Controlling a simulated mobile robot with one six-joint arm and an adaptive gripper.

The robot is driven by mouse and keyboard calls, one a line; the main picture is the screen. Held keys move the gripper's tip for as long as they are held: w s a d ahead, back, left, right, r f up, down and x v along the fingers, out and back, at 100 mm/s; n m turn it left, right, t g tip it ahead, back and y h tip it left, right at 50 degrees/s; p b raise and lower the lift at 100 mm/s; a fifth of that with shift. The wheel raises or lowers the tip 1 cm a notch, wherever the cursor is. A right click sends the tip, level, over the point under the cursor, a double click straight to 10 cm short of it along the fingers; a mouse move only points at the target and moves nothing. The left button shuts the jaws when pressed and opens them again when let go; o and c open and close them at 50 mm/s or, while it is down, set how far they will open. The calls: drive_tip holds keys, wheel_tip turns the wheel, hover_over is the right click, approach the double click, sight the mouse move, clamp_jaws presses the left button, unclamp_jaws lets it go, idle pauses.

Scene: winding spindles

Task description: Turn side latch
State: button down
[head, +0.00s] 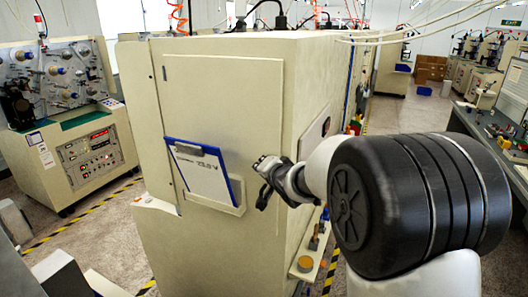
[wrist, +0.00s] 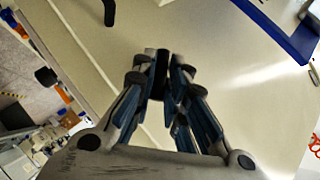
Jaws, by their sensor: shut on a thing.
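My gripper (head: 264,180) is at the right part of the cream cabinet's front face (head: 230,85), to the right of the blue clipboard. In the wrist view my gripper (wrist: 160,72) has its fingers closed in on a small dark piece, the side latch (wrist: 158,88), which shows between the fingertips against the cream panel. The fingers hide most of the latch, so its angle cannot be told. In the head view the latch is hidden behind the gripper.
A blue clipboard (head: 200,170) with a white sheet sits in a holder on the cabinet front. A small ledge with knobs (head: 305,262) is below my arm. A winding machine (head: 75,140) stands at left.

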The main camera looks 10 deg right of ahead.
drive_tip(key=shift+w+a+r+n+g+h+b, duration=0.1)
drive_tip(key=shift+a+r+n+g+h+b, duration=0.05)
drive_tip(key=shift+n+g+h+b, duration=0.7)
drive_tip(key=shift+w+a+r+n+g+h+b, duration=0.15)
drive_tip(key=shift+n+g+h+b, duration=0.45)
drive_tip(key=shift+g+h, duration=0.3)
drive_tip(key=shift+w+a+r+n+g+h+b, duration=0.1)
drive_tip(key=shift+a+n+g+h+b, duration=0.05)
drive_tip(key=shift+n+g+h+b, duration=0.75)
drive_tip(key=shift+g, duration=0.25)
drive_tip(key=c, duration=1.6)
unclamp_jaws()
